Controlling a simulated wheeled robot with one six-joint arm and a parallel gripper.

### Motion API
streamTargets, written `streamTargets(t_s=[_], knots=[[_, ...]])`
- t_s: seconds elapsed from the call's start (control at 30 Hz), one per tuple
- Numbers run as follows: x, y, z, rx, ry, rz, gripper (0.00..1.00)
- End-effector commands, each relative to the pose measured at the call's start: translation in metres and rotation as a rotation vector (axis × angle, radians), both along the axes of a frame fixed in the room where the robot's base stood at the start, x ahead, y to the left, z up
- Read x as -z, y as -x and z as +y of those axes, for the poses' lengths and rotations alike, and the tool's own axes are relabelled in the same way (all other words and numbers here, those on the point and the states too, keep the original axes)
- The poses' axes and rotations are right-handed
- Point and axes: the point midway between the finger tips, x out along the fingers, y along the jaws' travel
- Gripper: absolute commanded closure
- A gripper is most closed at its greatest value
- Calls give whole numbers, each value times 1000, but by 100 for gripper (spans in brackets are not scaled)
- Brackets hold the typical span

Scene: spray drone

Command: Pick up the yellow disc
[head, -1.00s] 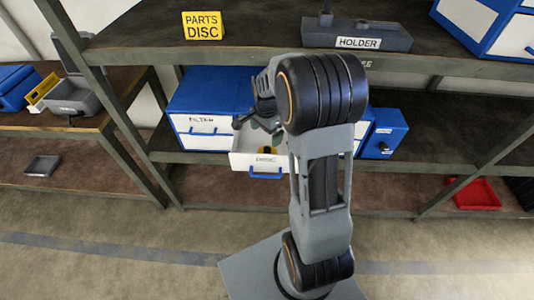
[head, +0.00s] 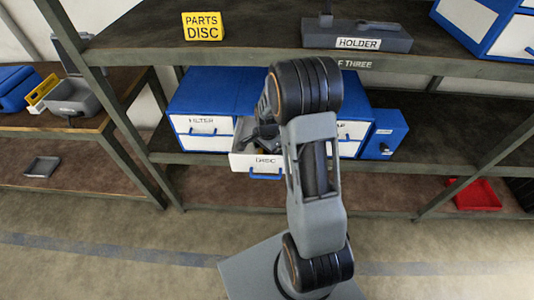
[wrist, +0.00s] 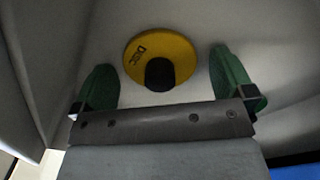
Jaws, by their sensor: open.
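The yellow disc (wrist: 176,50) lies flat in the white drawer, with a black knob at its middle and dark lettering, in the wrist view. My gripper (wrist: 165,80) is open, with its two green fingers apart on the left and right sides of the knob. Nothing is held between them. In the head view the open drawer marked DISC (head: 264,164) juts from the blue cabinet on the middle shelf. My gripper (head: 262,140) is over this drawer, and my arm hides much of its inside.
The drawer's side wall (wrist: 50,50) stands close to the left finger. A closed FILTER drawer (head: 203,125) is to the left, and a blue box (head: 385,134) to the right. The shelf above (head: 260,40) carries a yellow PARTS DISC sign (head: 203,27) and a grey holder (head: 356,36).

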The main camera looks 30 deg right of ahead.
Motion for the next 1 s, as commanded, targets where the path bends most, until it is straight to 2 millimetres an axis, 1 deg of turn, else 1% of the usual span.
streamTargets(t_s=[0.17,0.67,0.87,1.0], knots=[[0,0,0,0,0,0,1],[0,0,0,0,0,0,49],[-1,0,0,0,0,0,50],[-4,0,0,0,0,-1,50]])
